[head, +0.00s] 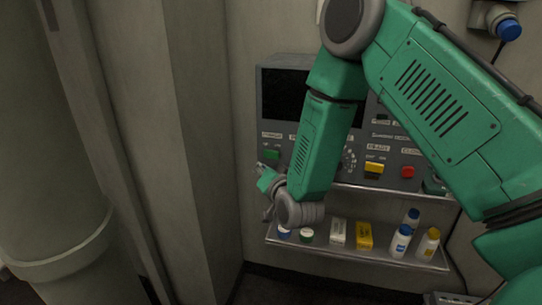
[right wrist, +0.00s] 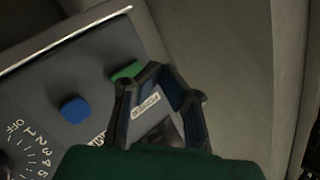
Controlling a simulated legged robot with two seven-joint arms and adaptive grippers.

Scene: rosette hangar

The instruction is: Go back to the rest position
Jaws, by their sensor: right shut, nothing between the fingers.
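My right arm, green with grey joints, comes in from the right in the head view and bends down in front of a grey control panel (head: 283,138). My right gripper (head: 265,172) is small and partly hidden by its own wrist, close to the panel's left side near a green button (head: 270,154). Whether the fingers touch the panel cannot be told. My left gripper is not in view.
Below the panel a metal shelf (head: 340,253) holds a white box (head: 338,232), a yellow box (head: 364,235) and several small bottles. The panel has a red button (head: 407,172), a yellow button (head: 374,170) and a dial (right wrist: 12,160). A large pipe (head: 45,140) stands at left.

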